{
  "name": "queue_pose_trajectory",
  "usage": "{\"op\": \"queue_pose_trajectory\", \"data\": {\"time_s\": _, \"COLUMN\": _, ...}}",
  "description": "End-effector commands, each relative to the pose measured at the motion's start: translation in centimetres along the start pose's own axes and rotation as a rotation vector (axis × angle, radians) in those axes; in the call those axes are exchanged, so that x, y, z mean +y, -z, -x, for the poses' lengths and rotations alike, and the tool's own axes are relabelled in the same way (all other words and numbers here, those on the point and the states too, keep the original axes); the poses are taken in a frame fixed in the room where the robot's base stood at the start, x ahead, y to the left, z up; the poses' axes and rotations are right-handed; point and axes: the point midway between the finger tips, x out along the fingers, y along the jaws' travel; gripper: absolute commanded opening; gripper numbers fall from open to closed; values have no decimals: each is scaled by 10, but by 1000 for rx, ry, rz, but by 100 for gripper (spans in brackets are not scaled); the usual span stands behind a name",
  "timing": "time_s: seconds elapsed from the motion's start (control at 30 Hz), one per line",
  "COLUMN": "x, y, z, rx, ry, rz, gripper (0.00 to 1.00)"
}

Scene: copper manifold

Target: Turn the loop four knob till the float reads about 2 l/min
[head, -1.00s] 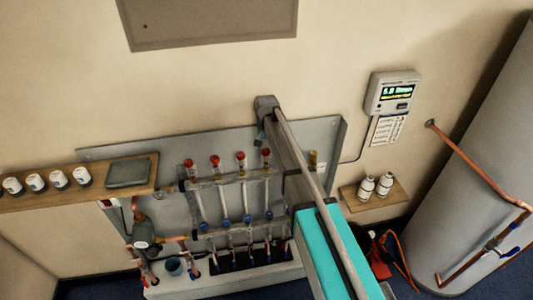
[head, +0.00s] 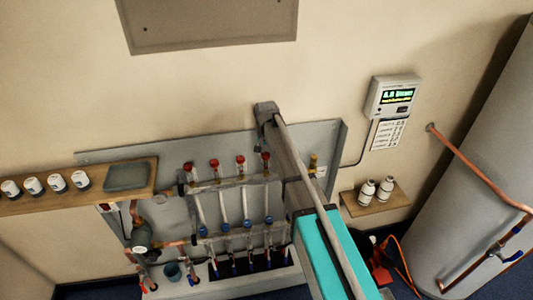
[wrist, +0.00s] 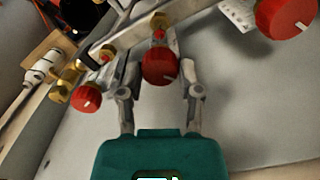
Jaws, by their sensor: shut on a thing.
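In the wrist view a red knob (wrist: 160,65) with a pale mark on its rim sits between the two fingers of my gripper (wrist: 160,97), which is shut on it. Further red knobs flank it, one at left (wrist: 86,97) and one at upper right (wrist: 285,15). In the head view the row of red knobs tops the manifold (head: 228,183); the one nearest my arm (head: 266,156) appears to be the loop four knob. My arm covers the right part of the row there, and I cannot make out the fingers. The floats are too small to read.
A wall display (head: 397,96) is lit, its digits blurred, with a printed sheet (head: 388,134) below. A wooden shelf (head: 60,196) stands left and a small shelf (head: 385,208) with white bottles right. A grey tank (head: 475,185) with copper pipe stands far right.

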Motion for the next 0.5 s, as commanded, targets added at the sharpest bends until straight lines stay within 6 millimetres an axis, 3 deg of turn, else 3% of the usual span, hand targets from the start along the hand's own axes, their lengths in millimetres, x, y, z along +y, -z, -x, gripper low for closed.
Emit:
{"op": "queue_pose_trajectory", "data": {"time_s": 0.27, "x": 0, "y": 0, "z": 0, "rx": 0, "ry": 0, "rz": 24, "gripper": 0}}
{"op": "queue_pose_trajectory", "data": {"time_s": 0.5, "x": 0, "y": 0, "z": 0, "rx": 0, "ry": 0, "rz": 156, "gripper": 0}}
